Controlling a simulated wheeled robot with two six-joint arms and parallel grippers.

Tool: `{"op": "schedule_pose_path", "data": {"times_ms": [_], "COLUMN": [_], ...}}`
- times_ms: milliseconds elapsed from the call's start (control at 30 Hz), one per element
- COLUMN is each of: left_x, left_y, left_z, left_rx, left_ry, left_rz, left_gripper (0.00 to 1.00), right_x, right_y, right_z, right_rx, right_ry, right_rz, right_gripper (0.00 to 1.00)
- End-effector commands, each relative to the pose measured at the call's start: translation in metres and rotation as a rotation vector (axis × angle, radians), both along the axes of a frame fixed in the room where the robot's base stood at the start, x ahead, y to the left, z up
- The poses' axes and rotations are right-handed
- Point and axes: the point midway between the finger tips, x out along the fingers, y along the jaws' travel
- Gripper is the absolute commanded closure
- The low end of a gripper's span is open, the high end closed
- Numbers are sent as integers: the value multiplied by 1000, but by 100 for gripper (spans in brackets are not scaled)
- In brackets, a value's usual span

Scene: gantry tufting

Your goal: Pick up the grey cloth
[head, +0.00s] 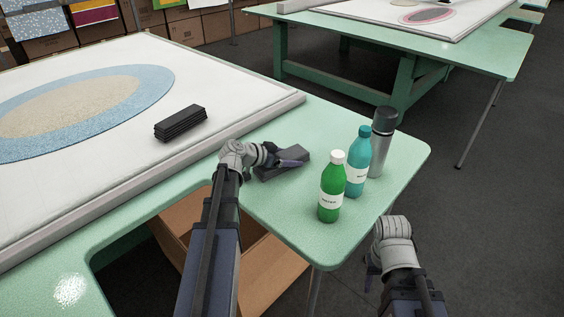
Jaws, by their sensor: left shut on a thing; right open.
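The grey cloth (296,154) looks like a dark grey folded block at the inner part of the green table corner, left of the bottles. My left gripper (288,163) is at the cloth, shut on it; the jaws and wrist hide part of it. I cannot tell whether the cloth is clear of the table top. My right gripper (371,272) is open and empty, low beside the table's right edge, partly hidden by its own wrist.
A green bottle (331,190), a teal bottle (358,165) and a grey flask (381,145) stand right of the cloth. A black ridged stack (180,124) lies on the white framed panel (215,92). A cardboard box (268,270) is below the table (415,150).

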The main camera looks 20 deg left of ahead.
Motion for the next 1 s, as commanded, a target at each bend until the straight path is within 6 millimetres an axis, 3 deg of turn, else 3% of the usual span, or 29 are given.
{"op": "schedule_pose_path", "data": {"times_ms": [33,367,733,1000], "left_x": [0,0,0,0], "left_y": [0,0,0,0], "left_z": [0,0,5,33], "left_rx": [0,0,0,0], "left_ry": [0,0,0,0], "left_rz": [0,0,0,0], "left_gripper": [44,80,80,80], "right_x": [0,0,0,0], "right_y": [0,0,0,0], "right_z": [0,0,5,33], "right_rx": [0,0,0,0], "right_ry": [0,0,0,0], "right_rz": [0,0,0,0], "right_gripper": [50,50,50,50]}}
